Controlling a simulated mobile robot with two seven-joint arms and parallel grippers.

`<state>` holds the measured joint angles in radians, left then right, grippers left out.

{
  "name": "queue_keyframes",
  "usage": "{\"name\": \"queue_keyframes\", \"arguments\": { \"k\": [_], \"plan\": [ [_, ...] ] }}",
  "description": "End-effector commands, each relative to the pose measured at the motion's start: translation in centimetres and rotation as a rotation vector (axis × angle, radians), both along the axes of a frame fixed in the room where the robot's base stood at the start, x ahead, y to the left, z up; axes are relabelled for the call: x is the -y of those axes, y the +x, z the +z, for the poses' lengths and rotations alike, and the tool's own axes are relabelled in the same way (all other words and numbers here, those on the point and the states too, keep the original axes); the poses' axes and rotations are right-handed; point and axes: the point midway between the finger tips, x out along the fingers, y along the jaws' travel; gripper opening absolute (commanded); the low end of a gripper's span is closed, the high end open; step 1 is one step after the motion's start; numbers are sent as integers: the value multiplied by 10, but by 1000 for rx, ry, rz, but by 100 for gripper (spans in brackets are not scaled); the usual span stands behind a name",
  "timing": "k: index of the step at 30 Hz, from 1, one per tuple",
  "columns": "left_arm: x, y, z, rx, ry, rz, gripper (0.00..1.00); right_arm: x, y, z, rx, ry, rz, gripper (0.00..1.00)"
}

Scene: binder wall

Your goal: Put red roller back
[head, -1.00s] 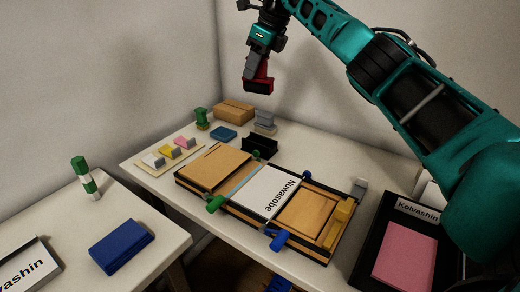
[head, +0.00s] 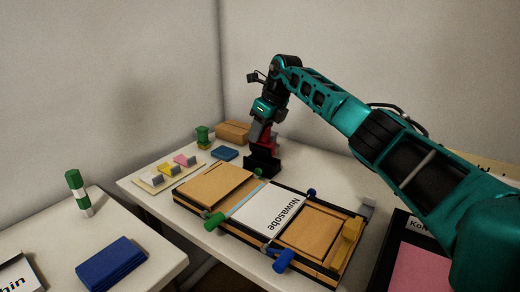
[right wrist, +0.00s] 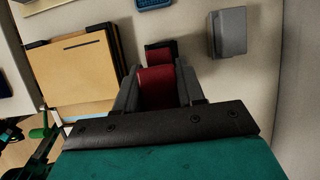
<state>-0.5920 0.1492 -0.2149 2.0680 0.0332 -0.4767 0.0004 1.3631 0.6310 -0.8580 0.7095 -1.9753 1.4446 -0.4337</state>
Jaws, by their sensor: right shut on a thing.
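The red roller (head: 268,143) is in my right gripper (head: 262,140), low over the back of the table in the head view. It also shows as a dark red block in the right wrist view (right wrist: 156,84), between the two grey fingers (right wrist: 157,88). A black holder (head: 261,163) stands right below the roller in the head view. I cannot tell whether the roller touches it or sits in it, as the gripper covers the join. My left gripper is in neither view.
A wooden binder jig (head: 300,230) with a white "Nuwasobe" sheet (head: 265,208) lies in front of the holder. A cardboard box (head: 233,131), a green stamp (head: 203,137) and a blue pad (head: 224,153) stand to the left. A grey block (right wrist: 229,32) is near the gripper in the wrist view.

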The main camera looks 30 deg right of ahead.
Motion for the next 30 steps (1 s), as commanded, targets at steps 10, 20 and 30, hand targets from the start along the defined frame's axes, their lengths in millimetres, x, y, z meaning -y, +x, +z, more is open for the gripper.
{"name": "queue_keyframes", "arguments": {
  "k": [10,20,30],
  "plan": [
    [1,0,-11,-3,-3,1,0,-1,0,-42,0,1,3,7],
    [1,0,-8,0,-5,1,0,-1,0,-44,1,1,2,7],
    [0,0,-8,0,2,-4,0,0,0,-47,0,0,1,63]
  ]
}}
